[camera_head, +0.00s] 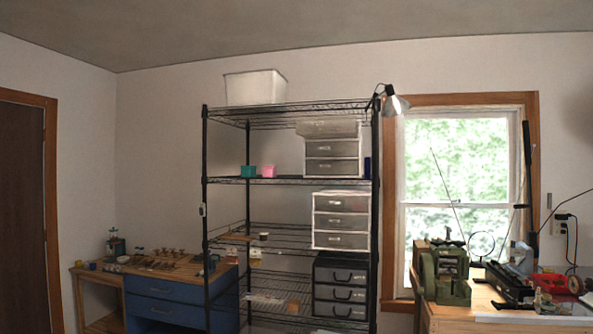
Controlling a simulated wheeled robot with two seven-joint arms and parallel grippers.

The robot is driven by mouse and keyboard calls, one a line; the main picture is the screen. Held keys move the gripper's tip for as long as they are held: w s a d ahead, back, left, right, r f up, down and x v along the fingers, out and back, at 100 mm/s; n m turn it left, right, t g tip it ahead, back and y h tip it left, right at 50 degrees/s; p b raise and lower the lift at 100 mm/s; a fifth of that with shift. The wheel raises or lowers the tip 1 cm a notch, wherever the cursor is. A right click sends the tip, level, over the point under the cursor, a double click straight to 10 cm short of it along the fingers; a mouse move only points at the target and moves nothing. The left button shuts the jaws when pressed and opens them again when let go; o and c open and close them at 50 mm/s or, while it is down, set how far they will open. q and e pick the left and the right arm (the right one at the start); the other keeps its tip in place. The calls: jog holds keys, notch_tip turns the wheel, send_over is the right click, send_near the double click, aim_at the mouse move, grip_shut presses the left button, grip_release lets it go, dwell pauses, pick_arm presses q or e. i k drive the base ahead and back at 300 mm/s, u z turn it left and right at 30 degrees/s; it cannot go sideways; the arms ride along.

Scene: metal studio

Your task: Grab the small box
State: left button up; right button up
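No gripper of mine shows in the head view. Which thing is the small box is not clear from the picture. On the second shelf of the black wire rack stand a small teal box-like container (248,171) and, just right of it, a small pink one (267,171). They stand upright, close together. A larger white bin (254,88) sits on the rack's top shelf. All of these are far off, and nothing holds them.
The black wire rack (206,215) also bears several drawer units, such as a white one (341,220). A blue-drawered workbench (160,312) stands at left, a wooden bench with machines (452,318) at right. A lamp (396,103) hangs by the rack's upper right.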

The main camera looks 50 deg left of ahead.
aim_at(294, 305)
jog(key=u, duration=0.2)
jog(key=k, duration=0.4)
jog(key=u, duration=1.6)
jog(key=i, duration=1.7)
jog(key=z, duration=0.5)
